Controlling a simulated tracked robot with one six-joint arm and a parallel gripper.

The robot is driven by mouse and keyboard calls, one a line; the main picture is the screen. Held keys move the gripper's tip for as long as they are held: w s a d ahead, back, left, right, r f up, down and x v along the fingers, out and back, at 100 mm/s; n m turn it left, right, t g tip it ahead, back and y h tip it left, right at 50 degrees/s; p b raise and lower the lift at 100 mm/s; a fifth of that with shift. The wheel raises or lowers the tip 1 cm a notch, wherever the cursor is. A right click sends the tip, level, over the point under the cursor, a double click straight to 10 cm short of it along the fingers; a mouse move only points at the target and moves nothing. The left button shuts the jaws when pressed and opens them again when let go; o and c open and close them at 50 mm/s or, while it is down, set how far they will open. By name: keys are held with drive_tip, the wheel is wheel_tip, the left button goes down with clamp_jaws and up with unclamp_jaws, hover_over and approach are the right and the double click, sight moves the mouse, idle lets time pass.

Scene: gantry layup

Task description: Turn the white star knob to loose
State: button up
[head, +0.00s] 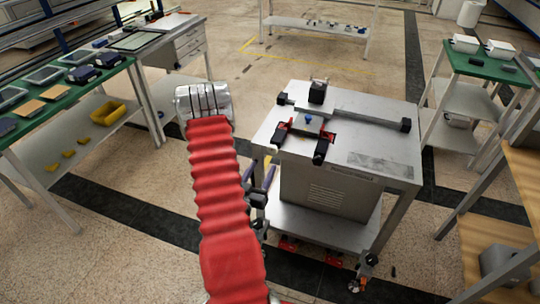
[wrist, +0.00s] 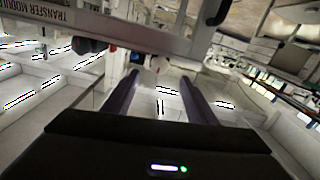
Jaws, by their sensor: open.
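The metal cart (head: 375,165) labelled as a transfer module stands right of my red-sleeved arm. My gripper (head: 262,167) is beside the cart's left side, below its top, with dark purplish fingers apart. In the wrist view my gripper (wrist: 159,77) is open and nothing shows held between its fingers. A small pale rounded shape, perhaps the white star knob (wrist: 159,63), shows just beyond and between the fingertips, under the cart's edge. Its star form and setting are too small to tell.
The cart top carries a red and black clamp fixture (head: 305,132) with a blue knob. A green-topped bench (head: 120,68) is at left, a green-topped rack (head: 465,62) at right. The floor (head: 235,90) behind the cart is open.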

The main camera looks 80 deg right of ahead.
sight(272, 151)
drive_tip(key=d, duration=0.8)
drive_tip(key=shift+s+d, duration=0.35)
drive_tip(key=shift+s, duration=0.05)
drive_tip(key=shift+c, duration=0.6)
drive_tip(key=c, duration=0.9)
drive_tip(key=shift+c, duration=0.2)
drive_tip(key=shift+n, duration=0.6)
drive_tip(key=o, duration=1.1)
drive_tip(key=shift+c, duration=0.2)
drive_tip(key=w+a, duration=0.1)
drive_tip(key=a, duration=1.2)
drive_tip(key=shift+w+a, duration=0.15)
drive_tip(key=shift+a, duration=0.25)
